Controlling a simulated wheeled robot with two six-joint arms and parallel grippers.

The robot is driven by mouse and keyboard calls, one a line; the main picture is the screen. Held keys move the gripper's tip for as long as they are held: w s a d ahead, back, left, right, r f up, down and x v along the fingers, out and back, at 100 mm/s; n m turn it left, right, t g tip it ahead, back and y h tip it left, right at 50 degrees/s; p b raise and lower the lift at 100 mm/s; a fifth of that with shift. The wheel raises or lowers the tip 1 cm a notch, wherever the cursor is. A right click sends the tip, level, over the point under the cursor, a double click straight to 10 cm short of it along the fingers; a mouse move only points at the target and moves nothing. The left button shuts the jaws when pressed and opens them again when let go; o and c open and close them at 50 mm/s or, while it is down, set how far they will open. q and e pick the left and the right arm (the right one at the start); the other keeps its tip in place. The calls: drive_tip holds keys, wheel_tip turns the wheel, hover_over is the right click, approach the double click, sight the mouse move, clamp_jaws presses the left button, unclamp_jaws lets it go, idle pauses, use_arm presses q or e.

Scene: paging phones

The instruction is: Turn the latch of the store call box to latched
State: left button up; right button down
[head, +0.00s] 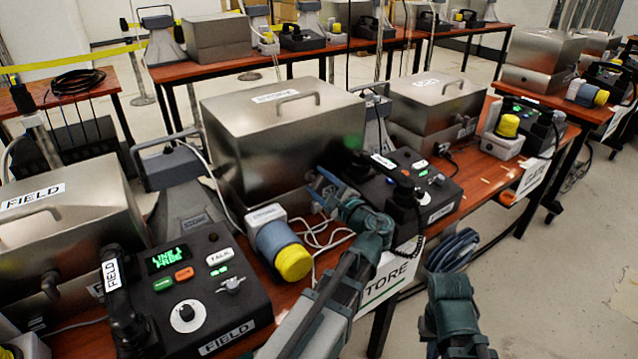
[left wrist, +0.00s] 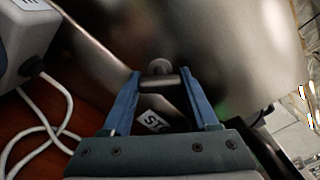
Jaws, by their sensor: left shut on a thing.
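The store call box (head: 240,140) is a large brushed-metal box with a top handle, at the centre of the head view. Its latch (left wrist: 160,68), a round knob with a short bar, is on the front metal face in the left wrist view. My left gripper (head: 322,188) reaches the box's lower front right, hiding the latch in the head view. Its blue fingers (left wrist: 160,78) are shut on the latch bar, one on each side. The bar looks about level in the wrist view. A part of my right arm shows at the lower right; its fingers do not show.
The store phone console (head: 400,180) stands close right of my left gripper. A yellow-capped grey beacon (head: 280,250) and white cables are close on the left. The field console (head: 190,290) is at the lower left. A hanging STORE sign (head: 392,275) is below the table edge.

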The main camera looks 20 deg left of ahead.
use_arm(q)
drive_tip(key=n, duration=0.4)
drive_tip(key=shift+n, duration=1.9)
drive_tip(key=o, duration=1.4)
drive_tip(key=shift+s, duration=0.1)
